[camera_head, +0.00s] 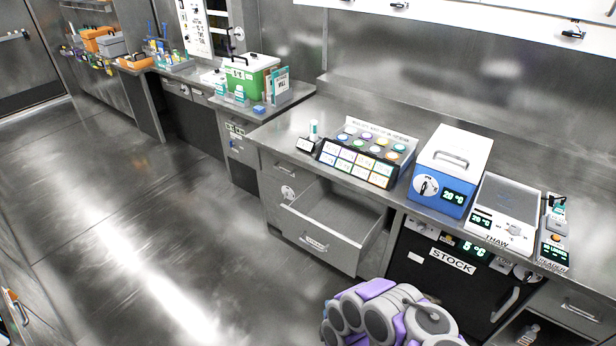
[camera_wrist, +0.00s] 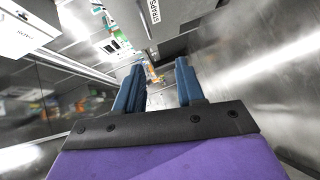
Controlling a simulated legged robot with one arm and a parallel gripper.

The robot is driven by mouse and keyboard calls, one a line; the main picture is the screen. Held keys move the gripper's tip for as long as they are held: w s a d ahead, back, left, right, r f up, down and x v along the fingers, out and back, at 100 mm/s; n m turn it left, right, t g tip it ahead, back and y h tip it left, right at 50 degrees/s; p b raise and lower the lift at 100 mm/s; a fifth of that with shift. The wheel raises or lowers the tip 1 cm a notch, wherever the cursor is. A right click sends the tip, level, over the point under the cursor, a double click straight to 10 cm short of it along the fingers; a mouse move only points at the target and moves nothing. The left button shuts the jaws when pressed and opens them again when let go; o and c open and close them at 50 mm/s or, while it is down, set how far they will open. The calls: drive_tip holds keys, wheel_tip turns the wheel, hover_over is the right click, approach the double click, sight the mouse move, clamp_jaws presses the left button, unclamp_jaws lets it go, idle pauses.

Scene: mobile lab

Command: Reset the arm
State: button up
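My arm, grey and purple, shows folded at the bottom of the head view, in front of the black STOCK fridge (camera_head: 449,268). The gripper itself cannot be made out there. In the wrist view my gripper (camera_wrist: 158,80) has two blue fingers standing apart with a clear gap between them. Nothing is held between them. The fingers point along the room, with the floor and distant benches beyond.
An open, empty-looking drawer (camera_head: 330,217) juts from the steel counter left of my arm. The counter holds a blue cooler box (camera_head: 441,188), a THAW unit (camera_head: 503,212) and a rack with coloured caps (camera_head: 369,152). A green box (camera_head: 248,76) stands farther back. The floor at left is clear.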

drive_tip(key=w+d+r+m+g+h, duration=0.2)
drive_tip(key=w+d+r, duration=0.2)
drive_tip(key=d, duration=0.4)
drive_tip(key=w+d+r+m+g+h, duration=0.2)
drive_tip(key=w+d+r, duration=0.25)
drive_tip(key=d, duration=0.25)
drive_tip(key=s+d+r+m+g+h, duration=0.1)
drive_tip(key=s+d+r+m+g, duration=0.15)
drive_tip(key=r, duration=0.55)
drive_tip(key=s+d+r+m+g+h, duration=0.1)
drive_tip(key=d+r+m+g+h, duration=0.1)
drive_tip(key=d+r+m, duration=0.35)
drive_tip(key=s+a+r+m+g+y, duration=0.1)
drive_tip(key=s+a+r+m+g, duration=0.1)
drive_tip(key=s+a+r, duration=0.4)
drive_tip(key=s+a+r+m+g+y, duration=0.1)
drive_tip(key=s+r+m+g, duration=0.1)
drive_tip(key=s+r, duration=0.75)
drive_tip(key=s+a+r+g+y, duration=0.1)
drive_tip(key=s+a+r, duration=0.2)
drive_tip(key=s, duration=0.5)
drive_tip(key=s+a+r+m+g, duration=0.1)
drive_tip(key=s+a+r+g, duration=0.1)
drive_tip(key=s, duration=0.6)
drive_tip(key=s+a+r+m+g+y, duration=0.1)
drive_tip(key=s+a+r, duration=0.3)
drive_tip(key=s, duration=0.4)
drive_tip(key=shift+s+r+g+y, duration=0.2)
drive_tip(key=shift+r+g+y, duration=0.15)
drive_tip(key=shift+r, duration=0.4)
